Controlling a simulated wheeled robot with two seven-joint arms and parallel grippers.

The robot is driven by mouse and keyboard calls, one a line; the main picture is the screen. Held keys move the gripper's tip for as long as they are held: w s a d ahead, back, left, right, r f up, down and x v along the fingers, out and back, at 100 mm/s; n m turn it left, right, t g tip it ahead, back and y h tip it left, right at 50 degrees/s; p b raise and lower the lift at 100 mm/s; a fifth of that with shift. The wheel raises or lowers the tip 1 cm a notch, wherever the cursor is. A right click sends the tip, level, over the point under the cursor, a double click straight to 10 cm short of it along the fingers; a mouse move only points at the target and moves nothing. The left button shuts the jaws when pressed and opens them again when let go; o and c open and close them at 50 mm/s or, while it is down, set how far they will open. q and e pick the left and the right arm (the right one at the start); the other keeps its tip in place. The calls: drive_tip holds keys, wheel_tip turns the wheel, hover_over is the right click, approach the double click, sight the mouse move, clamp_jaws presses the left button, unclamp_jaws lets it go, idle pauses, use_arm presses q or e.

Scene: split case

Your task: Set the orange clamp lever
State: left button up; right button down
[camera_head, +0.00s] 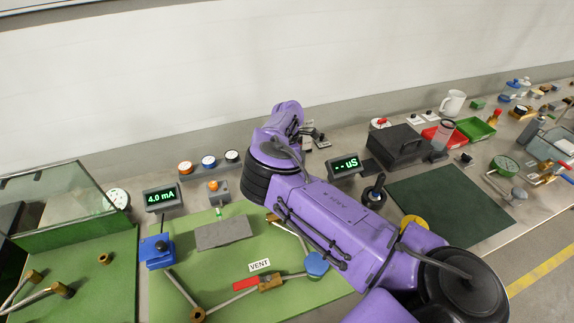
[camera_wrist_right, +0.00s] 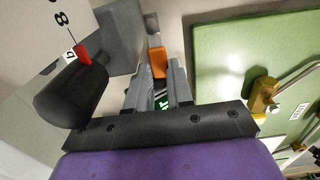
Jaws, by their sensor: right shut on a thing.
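The orange clamp lever (camera_wrist_right: 157,62) shows in the right wrist view as a small orange block at the tips of my right gripper (camera_wrist_right: 158,78). The two grey fingers are shut on it, one on each side. A grey body (camera_wrist_right: 118,38) lies beside it on the left. In the head view my purple right arm reaches from the lower right to the back of the bench, and I cannot make out the lever there. My left gripper is in neither view.
A green panel (camera_head: 225,270) with pipe fittings and a VENT label lies under my arm. A "-- uS" display (camera_head: 346,165) stands right of the arm's far end, and a "4.0 mA" display (camera_head: 162,197) stands left. A dark box (camera_head: 398,149) is at the back right.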

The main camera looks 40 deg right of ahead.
drive_tip(key=shift+d, duration=0.2)
drive_tip(key=c, duration=1.3)
unclamp_jaws()
drive_tip(key=o, duration=0.3)
drive_tip(key=shift+f, duration=0.15)
drive_tip(key=shift+r, duration=0.4)
wheel_tip(320, 180, up, 10)
drive_tip(key=b, duration=0.2)
drive_tip(key=shift+b, duration=0.3)
drive_tip(key=shift+f, duration=0.1)
